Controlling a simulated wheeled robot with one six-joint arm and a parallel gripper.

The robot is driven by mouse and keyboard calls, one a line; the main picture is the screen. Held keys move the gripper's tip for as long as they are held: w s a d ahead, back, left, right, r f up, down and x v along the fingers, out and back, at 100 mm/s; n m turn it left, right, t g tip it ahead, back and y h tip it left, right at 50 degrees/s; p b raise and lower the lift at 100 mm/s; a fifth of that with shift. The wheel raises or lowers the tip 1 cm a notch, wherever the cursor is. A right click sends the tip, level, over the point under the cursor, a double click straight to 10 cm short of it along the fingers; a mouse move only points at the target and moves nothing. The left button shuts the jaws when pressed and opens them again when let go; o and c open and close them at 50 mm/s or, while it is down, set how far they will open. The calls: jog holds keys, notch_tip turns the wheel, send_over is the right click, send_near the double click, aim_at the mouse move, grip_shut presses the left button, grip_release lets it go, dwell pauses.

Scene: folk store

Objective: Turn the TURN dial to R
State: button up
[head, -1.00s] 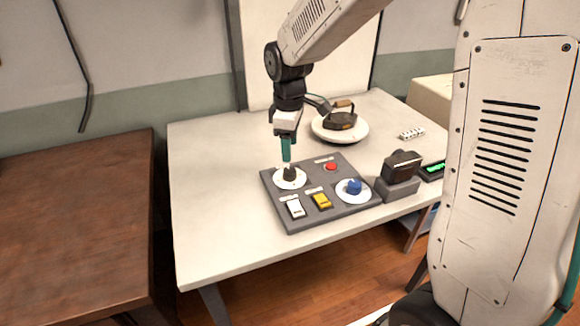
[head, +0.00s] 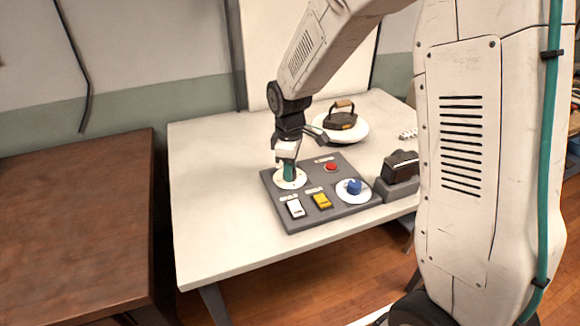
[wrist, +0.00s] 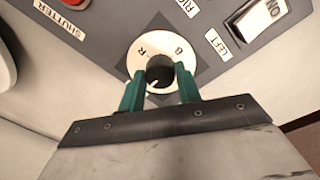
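The dial with a black knob (wrist: 159,70) sits on a white disc (wrist: 150,46) marked R at upper left and B at upper right in the wrist view. A pale mark on the knob points down and left, away from both letters. Its TURN label is not readable. My gripper (wrist: 160,72) has its two teal fingers on either side of the knob, apart, with slim gaps seeming to show. In the head view my gripper (head: 289,172) is down at the white disc (head: 280,181) and hides the knob.
The grey panel (head: 280,213) also carries a white switch (head: 295,208), a yellow switch (head: 322,201), a red button (head: 331,167) and a blue knob (head: 354,186). A black object (head: 402,165) stands right of it. An iron (head: 341,117) sits behind on a plate.

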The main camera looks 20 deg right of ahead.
jog(key=c, duration=0.4)
jog(key=shift+m, duration=0.4)
jog(key=m, duration=0.3)
jog(key=shift+m, duration=0.3)
jog(key=m, duration=0.3)
jog(key=shift+m, duration=0.4)
jog(key=m, duration=0.5)
jog(key=shift+w+a, duration=0.1)
jog(key=shift+m+g, duration=0.3)
jog(key=shift+m, duration=2)
